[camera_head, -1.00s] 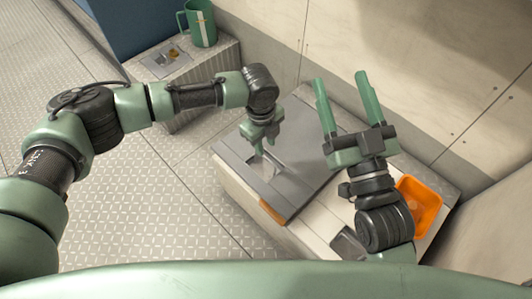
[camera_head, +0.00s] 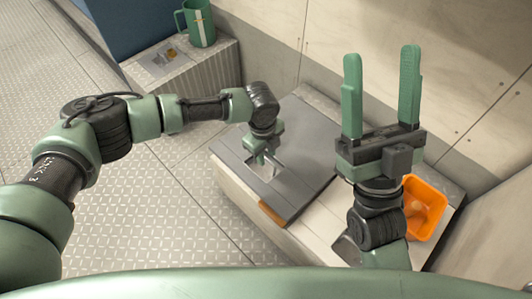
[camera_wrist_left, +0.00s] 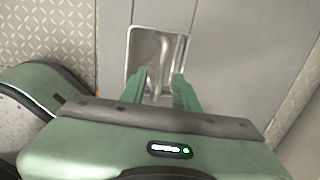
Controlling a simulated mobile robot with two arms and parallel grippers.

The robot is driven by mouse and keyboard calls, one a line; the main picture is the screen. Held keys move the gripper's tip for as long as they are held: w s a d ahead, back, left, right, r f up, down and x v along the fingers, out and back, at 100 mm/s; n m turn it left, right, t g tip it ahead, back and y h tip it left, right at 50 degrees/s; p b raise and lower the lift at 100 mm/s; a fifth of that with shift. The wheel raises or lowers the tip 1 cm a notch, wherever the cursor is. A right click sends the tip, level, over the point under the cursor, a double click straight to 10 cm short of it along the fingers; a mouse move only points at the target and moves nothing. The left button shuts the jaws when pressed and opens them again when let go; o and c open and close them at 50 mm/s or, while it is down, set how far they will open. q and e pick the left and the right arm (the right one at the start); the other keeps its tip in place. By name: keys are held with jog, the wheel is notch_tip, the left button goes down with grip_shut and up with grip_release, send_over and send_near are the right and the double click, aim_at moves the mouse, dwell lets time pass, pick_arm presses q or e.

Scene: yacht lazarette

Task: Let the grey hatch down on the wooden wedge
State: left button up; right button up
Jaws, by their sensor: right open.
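The grey hatch (camera_head: 302,150) lies low over the top of the pale locker, at a slight tilt as far as I can tell. An orange-brown piece that looks like the wooden wedge (camera_head: 271,213) shows under its front edge. My left gripper (camera_head: 265,160) is at the hatch's metal recess; the recess (camera_wrist_left: 148,38) also shows in the left wrist view.
An orange bin (camera_head: 432,205) stands right of the hatch on the pale locker top (camera_head: 318,222). A green mug (camera_head: 200,22) stands on a ribbed box at the back left. The wall is close behind the hatch. Tread-plate floor lies clear at left.

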pick_arm(q)
grip_shut()
dwell(1.3)
